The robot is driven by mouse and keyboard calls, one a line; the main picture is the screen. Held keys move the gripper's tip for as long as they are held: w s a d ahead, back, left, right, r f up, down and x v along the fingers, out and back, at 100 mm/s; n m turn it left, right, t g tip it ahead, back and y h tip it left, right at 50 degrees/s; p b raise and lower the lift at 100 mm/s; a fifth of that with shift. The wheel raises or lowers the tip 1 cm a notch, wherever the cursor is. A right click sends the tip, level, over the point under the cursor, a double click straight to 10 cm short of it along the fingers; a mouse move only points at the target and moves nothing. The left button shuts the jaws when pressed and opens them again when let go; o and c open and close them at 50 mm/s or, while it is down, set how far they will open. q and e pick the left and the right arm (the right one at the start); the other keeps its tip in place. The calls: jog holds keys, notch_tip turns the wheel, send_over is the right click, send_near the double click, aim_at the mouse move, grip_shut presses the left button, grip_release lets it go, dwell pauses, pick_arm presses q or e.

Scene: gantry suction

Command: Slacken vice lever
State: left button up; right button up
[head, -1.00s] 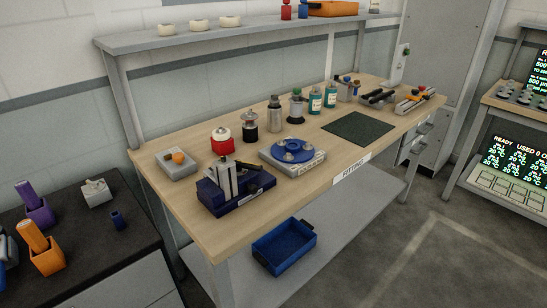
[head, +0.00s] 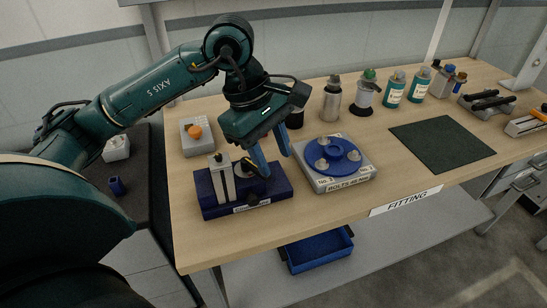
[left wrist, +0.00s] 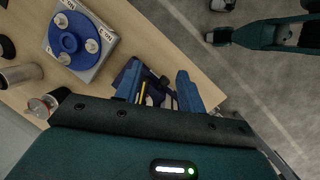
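The vice (head: 272,193) has a dark blue base and upright pale grey jaws, and sits at the near left of the bench. A dark lever shows at its front, small and partly hidden by my gripper. My left gripper (head: 273,162) has its blue fingers apart and pointing down, just above and behind the right part of the vice. In the left wrist view, the two fingers (left wrist: 160,86) stand apart with part of the vice (left wrist: 130,75) between and beside them. I cannot tell whether they touch the lever.
A grey block with a blue disc (head: 338,156) stands close to the right of the vice. A grey box with an orange knob (head: 195,132) is behind left. Bottles (head: 394,90) line the back. The dark green mat (head: 441,143) is bare. A blue bin (head: 318,250) sits below.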

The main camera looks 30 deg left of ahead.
aim_at(257, 171)
pick_arm(q)
jog(key=w+a+r+t+y, duration=0.1)
jog(key=w+a+r+y, duration=0.15)
jog(key=a, duration=0.35)
jog(key=x, duration=0.8)
jog(key=p+x, duration=0.1)
jog(key=x, duration=0.4)
jog(key=shift+s+d+f, duration=0.1)
jog(key=shift+s+d, duration=0.1)
jog(key=shift+s, duration=0.2)
jog(key=shift+c, duration=0.6)
grip_shut()
